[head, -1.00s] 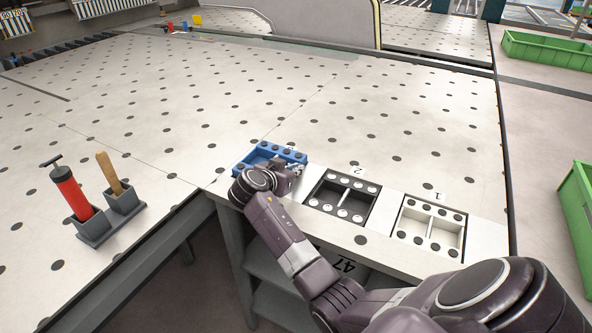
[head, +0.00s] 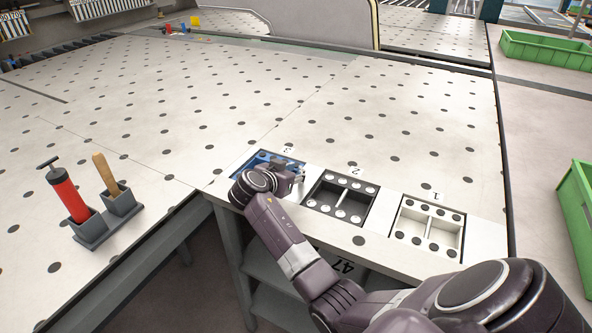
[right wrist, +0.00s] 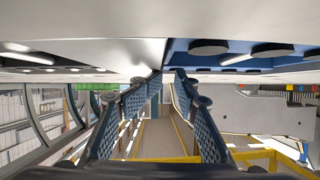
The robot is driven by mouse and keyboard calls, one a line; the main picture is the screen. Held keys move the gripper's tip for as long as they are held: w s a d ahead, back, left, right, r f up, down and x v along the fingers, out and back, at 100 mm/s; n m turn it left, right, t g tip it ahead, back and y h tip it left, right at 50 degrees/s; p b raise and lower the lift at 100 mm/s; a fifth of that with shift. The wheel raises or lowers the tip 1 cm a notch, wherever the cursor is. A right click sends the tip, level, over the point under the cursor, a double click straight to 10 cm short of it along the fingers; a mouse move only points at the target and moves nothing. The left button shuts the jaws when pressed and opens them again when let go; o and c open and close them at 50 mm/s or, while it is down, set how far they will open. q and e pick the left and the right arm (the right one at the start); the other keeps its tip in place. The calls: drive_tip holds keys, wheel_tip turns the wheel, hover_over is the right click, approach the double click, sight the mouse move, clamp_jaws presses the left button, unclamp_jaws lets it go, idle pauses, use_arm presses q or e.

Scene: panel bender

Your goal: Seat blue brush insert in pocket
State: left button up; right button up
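The blue brush insert (head: 268,158) lies low in the pocket marked 3, at the left end of the row, its top about level with the table. Its near part is hidden behind my right wrist. Whether it sits fully flat cannot be told. My right gripper (head: 297,176) is at the insert's near right side. In the right wrist view its two padded fingers (right wrist: 168,76) stand apart with a clear gap, and the blue insert (right wrist: 225,62) shows beside the tips at the upper right. My left gripper is not in view.
A black insert (head: 341,196) fills pocket 2 and a white insert (head: 430,226) fills pocket 1. A grey holder (head: 91,232) with a red-handled tool and a wooden-handled tool stands at left. Green crates (head: 548,50) stand at right.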

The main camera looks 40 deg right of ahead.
drive_tip(key=shift+y, duration=0.3)
drive_tip(key=f, duration=0.1)
drive_tip(key=a+f, duration=0.1)
drive_tip(key=f, duration=0.1)
drive_tip(key=shift+s+a+f, duration=0.2)
drive_tip(key=shift+s+f, duration=0.15)
drive_tip(key=shift+s+a+r, duration=0.1)
drive_tip(key=shift+a+r, duration=0.2)
drive_tip(key=shift+a, duration=0.1)
drive_tip(key=s+a+r, duration=0.1)
drive_tip(key=a+r, duration=0.1)
drive_tip(key=s+a+r, duration=0.1)
drive_tip(key=a+r, duration=0.2)
drive_tip(key=s+a+r, duration=0.1)
drive_tip(key=a+r, duration=0.1)
drive_tip(key=shift+a+r, duration=0.2)
drive_tip(key=shift+a, duration=0.05)
drive_tip(key=shift+s+a+r, duration=0.15)
drive_tip(key=shift+s+r, duration=0.05)
drive_tip(key=shift+r, duration=0.15)
